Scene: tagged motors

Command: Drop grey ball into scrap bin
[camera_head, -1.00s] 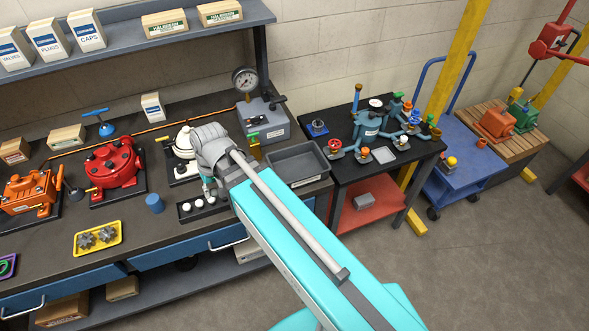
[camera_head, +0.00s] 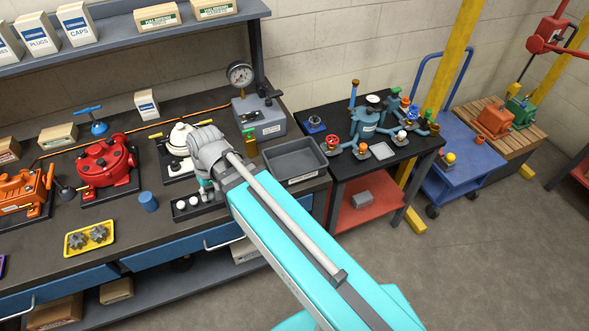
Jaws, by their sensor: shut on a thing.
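My gripper (camera_head: 206,188) points down over a small black tray (camera_head: 177,215), mostly hidden behind my own arm and wrist. It is shut on a small ball, largely hidden between the fingers; its shade is hard to tell. Pale balls (camera_head: 181,205) sit in a row in the black tray, left of the fingers. A grey open-topped bin (camera_head: 297,179), which looks like the scrap bin, stands at the bench's right end, to the right of my gripper. Its visible inside looks empty.
A white-topped device (camera_head: 180,138) stands just behind my gripper. A gauge block (camera_head: 260,122) with a green-handled valve is behind the bin. A blue cylinder (camera_head: 148,202) and a yellow tray of gears (camera_head: 90,239) lie left. A black side table (camera_head: 345,185) stands right.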

